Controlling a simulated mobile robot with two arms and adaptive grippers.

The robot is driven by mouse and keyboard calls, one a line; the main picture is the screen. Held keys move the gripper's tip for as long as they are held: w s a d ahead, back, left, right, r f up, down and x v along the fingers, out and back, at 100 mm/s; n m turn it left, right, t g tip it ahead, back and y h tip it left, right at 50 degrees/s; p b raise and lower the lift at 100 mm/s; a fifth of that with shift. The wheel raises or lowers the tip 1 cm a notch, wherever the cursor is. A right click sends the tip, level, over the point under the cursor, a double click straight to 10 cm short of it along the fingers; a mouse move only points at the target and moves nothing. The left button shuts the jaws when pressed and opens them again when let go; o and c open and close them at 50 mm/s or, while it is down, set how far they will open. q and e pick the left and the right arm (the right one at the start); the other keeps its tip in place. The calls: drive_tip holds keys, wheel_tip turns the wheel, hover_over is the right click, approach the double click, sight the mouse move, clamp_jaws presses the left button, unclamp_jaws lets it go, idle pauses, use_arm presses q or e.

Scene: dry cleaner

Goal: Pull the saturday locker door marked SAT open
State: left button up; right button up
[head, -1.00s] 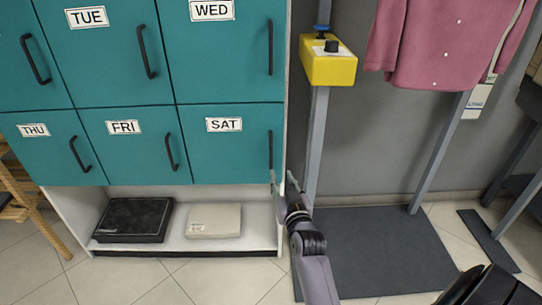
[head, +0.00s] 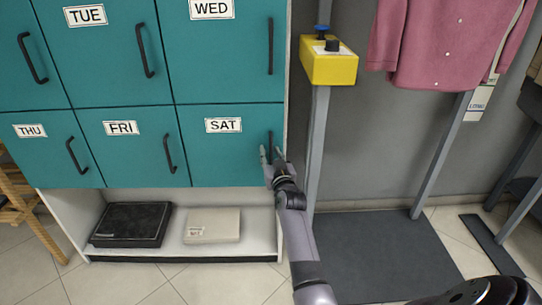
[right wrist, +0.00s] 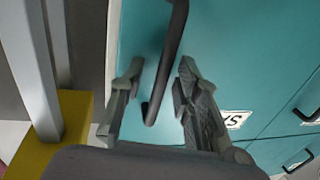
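The teal SAT locker door (head: 215,160) is at the lower right of the locker bank, flush with its neighbours and shut. Its black vertical bar handle (head: 270,146) is near the door's right edge. My right gripper (head: 270,153) is at the handle's lower part. In the right wrist view, the gripper (right wrist: 158,85) is open, with one finger on each side of the handle (right wrist: 165,70) and gaps between fingers and bar. The SAT label (right wrist: 236,118) is partly cut by a finger there. My left gripper is not in view.
Other teal doors, such as FRI (head: 130,150) and WED (head: 222,60), surround it. Below is an open shelf with a black box (head: 130,225) and a beige box (head: 212,226). A yellow control box (head: 328,65) on a grey post stands close right.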

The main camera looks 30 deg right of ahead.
clamp_jaws()
idle(0.8)
